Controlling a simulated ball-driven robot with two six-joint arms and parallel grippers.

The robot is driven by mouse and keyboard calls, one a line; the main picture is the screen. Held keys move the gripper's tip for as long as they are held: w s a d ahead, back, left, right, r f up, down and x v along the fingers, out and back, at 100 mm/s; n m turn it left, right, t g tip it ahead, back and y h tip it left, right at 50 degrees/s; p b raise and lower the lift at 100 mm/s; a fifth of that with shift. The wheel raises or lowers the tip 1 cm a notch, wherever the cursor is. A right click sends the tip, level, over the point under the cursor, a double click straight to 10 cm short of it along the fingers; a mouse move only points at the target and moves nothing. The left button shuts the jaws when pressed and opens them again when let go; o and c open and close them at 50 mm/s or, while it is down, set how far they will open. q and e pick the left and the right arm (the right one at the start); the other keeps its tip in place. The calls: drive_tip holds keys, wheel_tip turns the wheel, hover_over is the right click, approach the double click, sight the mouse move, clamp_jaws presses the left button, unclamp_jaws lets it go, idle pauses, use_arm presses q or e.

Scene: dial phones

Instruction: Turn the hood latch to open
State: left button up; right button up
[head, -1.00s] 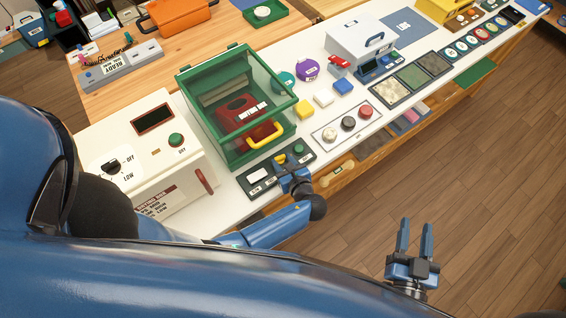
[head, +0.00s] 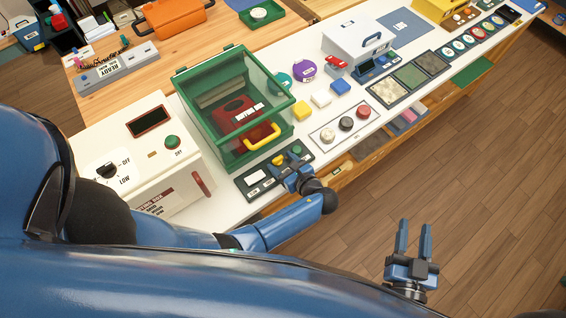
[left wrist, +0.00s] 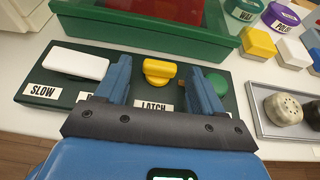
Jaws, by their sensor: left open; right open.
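The yellow hood latch (head: 278,160) is a small knob on the dark control panel (head: 250,193) in front of the green hood (head: 235,110). In the left wrist view the latch (left wrist: 160,72) sits above a partly hidden LATCH label. My left gripper (left wrist: 157,68) is open, with one finger on each side of the latch and visible gaps to it. In the head view the left gripper (head: 290,170) is over the panel's front edge. My right gripper (head: 413,240) is open and empty, over the floor at the lower right.
A white slider plate (left wrist: 78,64) marked SLOW is left of the latch, and a green button (left wrist: 218,84) is close by the right finger. The white oven-like box (head: 150,150) stands left of the hood. A tray of round knobs (head: 345,126) is to the right.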

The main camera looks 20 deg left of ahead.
use_arm(q)
drive_tip(key=b+v, duration=0.1)
drive_tip(key=v, duration=0.9)
drive_tip(key=shift+s+d, duration=0.25)
drive_tip(key=shift+d, duration=0.05)
drive_tip(key=shift+r, duration=0.1)
